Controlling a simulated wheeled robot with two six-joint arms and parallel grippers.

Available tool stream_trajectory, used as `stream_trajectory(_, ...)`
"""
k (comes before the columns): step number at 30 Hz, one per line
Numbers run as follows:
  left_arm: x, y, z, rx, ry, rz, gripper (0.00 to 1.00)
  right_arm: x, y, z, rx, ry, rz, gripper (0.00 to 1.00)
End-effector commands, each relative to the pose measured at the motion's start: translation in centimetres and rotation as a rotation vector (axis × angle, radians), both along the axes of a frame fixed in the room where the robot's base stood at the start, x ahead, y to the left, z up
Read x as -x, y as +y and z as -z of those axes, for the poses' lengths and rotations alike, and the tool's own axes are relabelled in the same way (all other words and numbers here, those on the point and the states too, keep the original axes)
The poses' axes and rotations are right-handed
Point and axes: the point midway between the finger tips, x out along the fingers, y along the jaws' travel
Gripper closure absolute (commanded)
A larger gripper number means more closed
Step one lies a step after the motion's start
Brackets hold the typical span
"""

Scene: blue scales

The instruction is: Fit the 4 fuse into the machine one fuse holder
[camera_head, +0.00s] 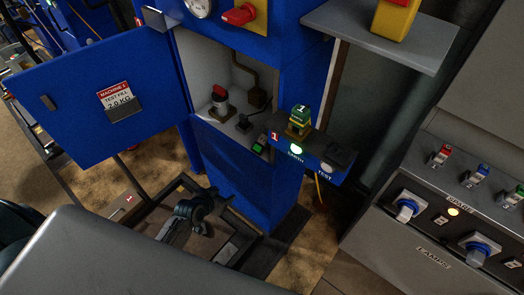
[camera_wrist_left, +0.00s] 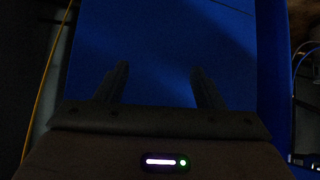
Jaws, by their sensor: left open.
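Machine one looks to be the blue cabinet (camera_head: 245,180) in the middle of the head view; its open door (camera_head: 65,115) carries a "Machine 1" sign. A red and black part (camera_head: 220,101) stands inside the open compartment. I cannot tell which part is the fuse holder. No fuse marked 4 can be made out. My left gripper (camera_head: 205,198) is low in front of the cabinet. In the left wrist view my left gripper (camera_wrist_left: 160,80) is open and empty, its fingers facing a plain blue surface. My right gripper is not in view.
A ledge (camera_head: 339,158) on the cabinet's right bears a green and yellow part (camera_head: 299,122) marked 1 and a lit green lamp. A grey shelf (camera_head: 385,35) juts out above.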

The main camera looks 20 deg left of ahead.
Motion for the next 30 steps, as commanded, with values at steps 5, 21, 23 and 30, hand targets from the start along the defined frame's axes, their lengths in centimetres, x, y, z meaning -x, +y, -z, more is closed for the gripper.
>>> stream_trajectory(5,-3.9,-3.0,-9.0,0.038,-0.205,0.113,0.38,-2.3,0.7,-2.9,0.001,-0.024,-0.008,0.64)
stream_trajectory(21,-7.8,-6.9,-15.6,0.060,-0.347,0.213,0.38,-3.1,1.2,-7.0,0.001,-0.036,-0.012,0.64)
stream_trajectory(23,-8.4,-7.1,-15.3,0.060,-0.346,0.213,0.38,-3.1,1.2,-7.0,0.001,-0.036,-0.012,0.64)
stream_trajectory(30,-10.2,-7.7,-14.8,0.059,-0.346,0.213,0.38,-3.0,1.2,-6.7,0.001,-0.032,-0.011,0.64)
